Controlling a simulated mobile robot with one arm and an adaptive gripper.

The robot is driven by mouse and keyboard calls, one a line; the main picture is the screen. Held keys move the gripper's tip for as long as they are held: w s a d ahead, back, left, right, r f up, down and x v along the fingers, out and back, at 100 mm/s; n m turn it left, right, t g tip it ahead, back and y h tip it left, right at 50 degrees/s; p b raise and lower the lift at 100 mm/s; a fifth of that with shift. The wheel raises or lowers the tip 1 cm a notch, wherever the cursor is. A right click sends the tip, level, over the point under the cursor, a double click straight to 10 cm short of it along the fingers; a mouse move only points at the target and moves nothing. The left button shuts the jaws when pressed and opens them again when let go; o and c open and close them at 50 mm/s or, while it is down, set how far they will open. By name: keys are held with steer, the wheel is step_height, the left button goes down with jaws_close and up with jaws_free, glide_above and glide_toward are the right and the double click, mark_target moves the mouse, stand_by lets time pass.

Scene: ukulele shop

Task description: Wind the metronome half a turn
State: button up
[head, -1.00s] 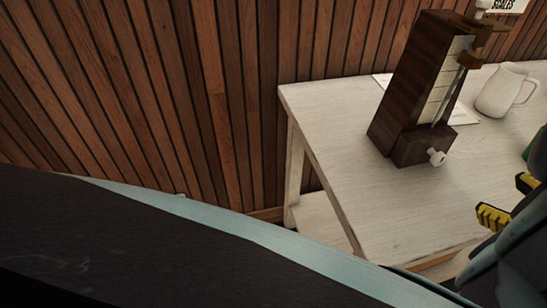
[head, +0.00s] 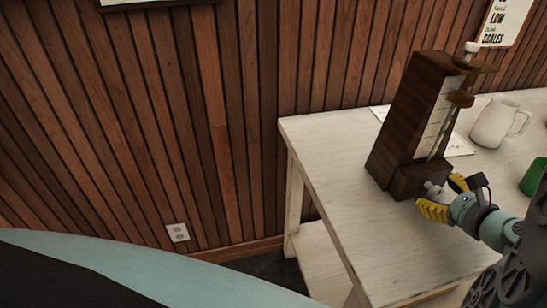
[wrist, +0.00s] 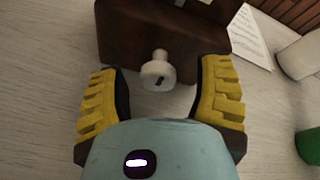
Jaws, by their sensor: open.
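The metronome (head: 404,118) is a tall dark wooden tapered box standing upright on the white table (head: 323,150). Its front has a pale scale and a pendulum rod with a brown weight (head: 460,98). A small white winding key (head: 433,189) sticks out low on the body. My gripper (head: 446,196) is open at the key, its yellow fingers on either side. In the wrist view, the key (wrist: 158,70) lies between the open fingers of my gripper (wrist: 160,93), with a gap on both sides. The metronome's base (wrist: 125,30) is just beyond.
A white mug (head: 493,122) and a green cup (head: 533,178) stand to the right of the metronome. A paper sheet (head: 458,146) lies partly behind it. A slatted wood wall (head: 230,100) rises behind the table. The table's front left is clear.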

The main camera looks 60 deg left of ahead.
steer(key=shift+a+f, duration=0.15)
steer(key=shift+a, duration=0.2)
steer(key=shift+d, duration=0.1)
jaws_close()
stand_by(0.3)
